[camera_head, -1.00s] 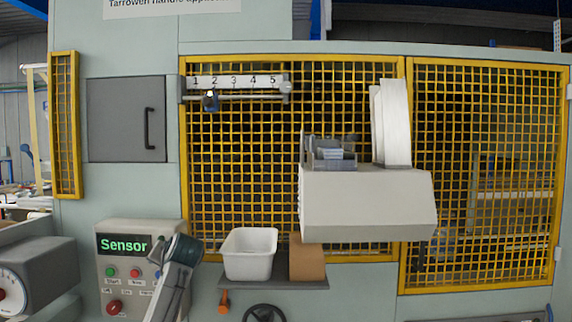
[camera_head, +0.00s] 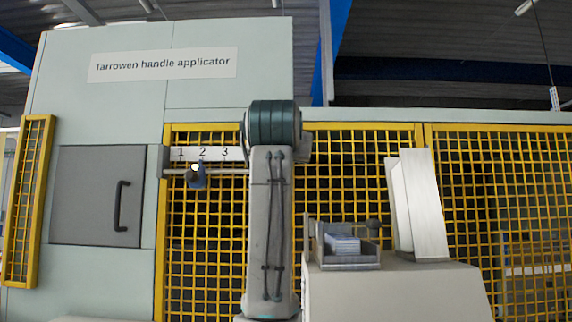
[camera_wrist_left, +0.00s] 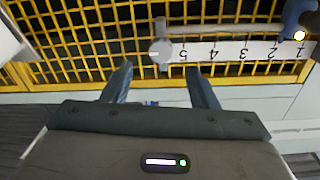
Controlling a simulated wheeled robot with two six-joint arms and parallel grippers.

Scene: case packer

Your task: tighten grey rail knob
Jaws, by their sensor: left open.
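The grey rail knob (camera_wrist_left: 160,50) is a pale round piece at the 5 end of the numbered rail in the left wrist view. My left gripper (camera_wrist_left: 160,69) is open and empty, its two blue-grey fingers spread either side of the knob's line. The knob appears just beyond the fingertips, with no contact visible. In the head view my left arm covers the knob and the gripper. The numbered scale (camera_head: 189,153) shows 1 to 3 there, with a dark blue slider (camera_head: 198,178) near 2. The slider also shows in the left wrist view (camera_wrist_left: 292,17).
Yellow mesh guards (camera_head: 350,170) stand behind the rail. A beige housing (camera_head: 395,292) with a small open tray (camera_head: 350,262) and a tall white panel (camera_head: 420,205) stands to the right. A grey door with a black handle (camera_head: 122,206) is at left.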

